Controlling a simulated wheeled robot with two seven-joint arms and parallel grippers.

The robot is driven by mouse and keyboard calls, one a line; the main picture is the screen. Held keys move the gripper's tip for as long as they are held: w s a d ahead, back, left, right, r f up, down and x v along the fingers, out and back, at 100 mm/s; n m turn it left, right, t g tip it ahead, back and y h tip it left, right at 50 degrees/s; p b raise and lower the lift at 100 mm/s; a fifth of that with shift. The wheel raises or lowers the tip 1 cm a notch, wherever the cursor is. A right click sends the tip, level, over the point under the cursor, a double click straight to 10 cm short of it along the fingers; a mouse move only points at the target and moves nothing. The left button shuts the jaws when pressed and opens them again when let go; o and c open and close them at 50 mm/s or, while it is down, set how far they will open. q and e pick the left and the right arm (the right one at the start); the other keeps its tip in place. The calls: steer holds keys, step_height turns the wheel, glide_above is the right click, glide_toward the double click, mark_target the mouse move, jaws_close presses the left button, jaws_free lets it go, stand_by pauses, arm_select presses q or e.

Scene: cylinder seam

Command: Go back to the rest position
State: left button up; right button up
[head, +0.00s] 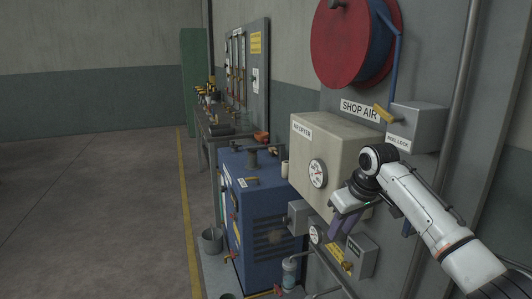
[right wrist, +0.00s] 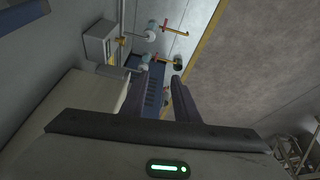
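My right gripper (head: 343,224) is in front of the beige air dryer box (head: 320,150), near its lower right corner in the head view. Its dark fingers point down and to the left. In the right wrist view the two fingers of the right gripper (right wrist: 162,82) stand apart with nothing between them. The blue cabinet (right wrist: 133,62) and floor show beyond the fingertips. My left gripper is in neither view.
A red and blue hose reel (head: 345,40) hangs above a grey reel lock box (head: 416,126). A blue cabinet (head: 258,215) stands below the dryer, with red-handled valves and a grey bucket (head: 210,241) nearby. The floor (head: 90,220) at the left is clear.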

steer(key=s+a+f+t+y, duration=0.1)
steer(key=s+a+f, duration=0.1)
steer(key=s+f, duration=0.5)
steer(key=s+a+f, duration=0.3)
steer(key=f, duration=0.9)
steer(key=s+a+f+t+y, duration=0.1)
steer(key=s+a+f, duration=0.1)
steer(key=s+f, duration=0.5)
steer(key=s+d+f+m+t, duration=0.1)
steer(key=s+d+f, duration=0.1)
steer(key=s, duration=1)
steer(key=s+d+f+m+t, duration=0.1)
steer(key=s+f, duration=0.3)
steer(key=s, duration=0.8)
steer(key=shift+d+m+h, duration=0.4)
steer(key=shift+d+m, duration=0.2)
steer(key=shift+d, duration=0.25)
